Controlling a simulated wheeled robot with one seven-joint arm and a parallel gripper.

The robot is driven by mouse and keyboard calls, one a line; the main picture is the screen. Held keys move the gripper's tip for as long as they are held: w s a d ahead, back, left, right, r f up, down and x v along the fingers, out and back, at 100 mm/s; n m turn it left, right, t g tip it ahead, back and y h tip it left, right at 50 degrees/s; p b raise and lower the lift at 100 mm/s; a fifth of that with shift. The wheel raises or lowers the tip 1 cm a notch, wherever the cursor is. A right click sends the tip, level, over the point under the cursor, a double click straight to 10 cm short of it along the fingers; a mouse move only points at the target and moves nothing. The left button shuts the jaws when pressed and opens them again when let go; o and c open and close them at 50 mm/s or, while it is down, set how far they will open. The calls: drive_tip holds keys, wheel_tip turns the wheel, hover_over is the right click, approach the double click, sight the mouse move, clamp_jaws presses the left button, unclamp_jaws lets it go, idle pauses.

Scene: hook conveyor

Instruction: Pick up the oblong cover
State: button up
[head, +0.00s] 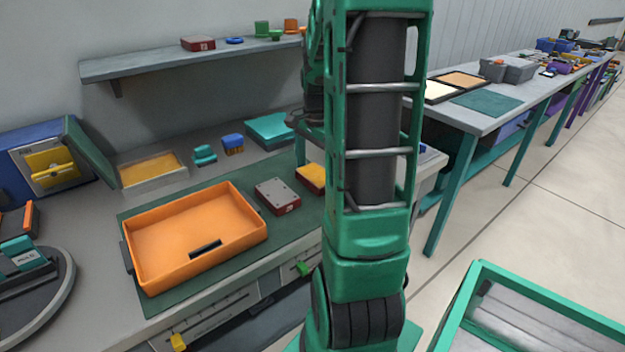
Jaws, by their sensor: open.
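No part is clearly marked as the oblong cover. The likeliest is an oblong block with a grey top and dark red sides (277,194), lying flat on the green mat, right of the orange tray. A yellow-topped part with red edges (312,178) lies right of it, partly hidden behind my arm. Another oblong red part (198,43) sits on the wall shelf. My arm stands upright across the middle of the view. My gripper's fingers cannot be made out. Nothing is seen touching the grey-topped block.
The empty-looking orange tray (140,265) takes up much of the green mat (165,303). Behind it are a shallow yellow-floored tray (152,170), small teal and blue parts, and a teal box (270,130). A green-framed cart (548,300) stands at lower right, with open floor beyond.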

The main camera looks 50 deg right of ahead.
sight(314, 175)
drive_tip(key=c, duration=1.4)
drive_tip(key=shift+r, duration=0.55)
drive_tip(key=shift+c, duration=0.2)
drive_tip(key=r, duration=0.2)
drive_tip(key=a+r, duration=0.1)
drive_tip(key=shift+r, duration=0.35)
drive_tip(key=s+a+r, duration=0.1)
drive_tip(key=a+r, duration=0.9)
drive_tip(key=shift+a, duration=0.3)
drive_tip(key=shift+r, duration=0.15)
